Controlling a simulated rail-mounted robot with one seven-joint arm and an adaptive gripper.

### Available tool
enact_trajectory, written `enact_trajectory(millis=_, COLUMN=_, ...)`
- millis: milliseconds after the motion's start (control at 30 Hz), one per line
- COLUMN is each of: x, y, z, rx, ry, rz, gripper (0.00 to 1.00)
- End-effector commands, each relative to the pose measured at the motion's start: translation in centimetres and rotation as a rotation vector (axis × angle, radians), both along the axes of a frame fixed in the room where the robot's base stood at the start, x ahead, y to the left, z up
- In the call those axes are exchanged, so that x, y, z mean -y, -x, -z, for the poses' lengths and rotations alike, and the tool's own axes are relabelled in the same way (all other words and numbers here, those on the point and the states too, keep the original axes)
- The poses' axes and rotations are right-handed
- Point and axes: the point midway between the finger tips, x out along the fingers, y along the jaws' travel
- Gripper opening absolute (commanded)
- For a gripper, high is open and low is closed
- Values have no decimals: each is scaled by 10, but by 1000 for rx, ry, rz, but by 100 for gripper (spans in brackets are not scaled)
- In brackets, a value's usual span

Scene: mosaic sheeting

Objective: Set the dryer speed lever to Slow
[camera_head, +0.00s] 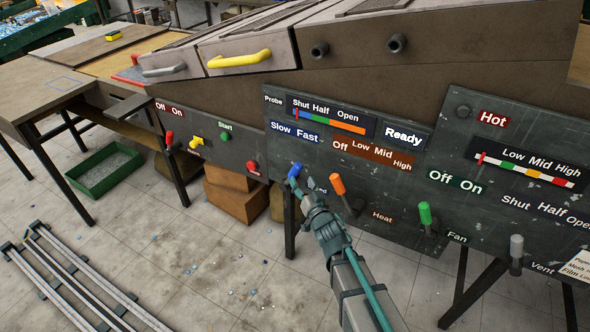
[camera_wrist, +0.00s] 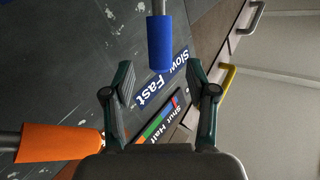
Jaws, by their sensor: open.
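The dryer speed lever has a blue handle (camera_head: 295,170) and stands on the dark control panel below the "Slow Fast" label (camera_head: 294,131). Its lower part is hidden behind my gripper in the head view, so I cannot tell its setting for sure. In the wrist view the blue handle (camera_wrist: 159,42) is at top centre, just beyond the gap between the fingertips, and the "Slow Fast" label (camera_wrist: 162,82) shows below it. My gripper (camera_head: 303,187) is close to the handle. In the wrist view it (camera_wrist: 160,80) is open, with nothing between the fingers.
An orange lever (camera_head: 338,185) marked Heat stands close to the right of my gripper; it also shows in the wrist view (camera_wrist: 60,142). A green Fan lever (camera_head: 426,215) and a grey Vent lever (camera_head: 516,248) are farther right. A red button (camera_head: 252,166) is to the left.

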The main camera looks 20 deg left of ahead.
Motion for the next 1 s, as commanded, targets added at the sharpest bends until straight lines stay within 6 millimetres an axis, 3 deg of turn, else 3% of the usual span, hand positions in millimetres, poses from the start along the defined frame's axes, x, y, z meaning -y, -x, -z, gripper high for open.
enact_trajectory(millis=100, x=-17, y=-21, z=0, rx=-1, ry=-1, rz=0, gripper=57)
enact_trajectory(millis=333, x=-40, y=-48, z=0, rx=0, ry=0, rz=-1, gripper=57)
enact_trajectory(millis=767, x=-46, y=-56, z=0, rx=0, ry=0, rz=0, gripper=57)
enact_trajectory(millis=1000, x=-46, y=-56, z=0, rx=0, ry=0, rz=0, gripper=19)
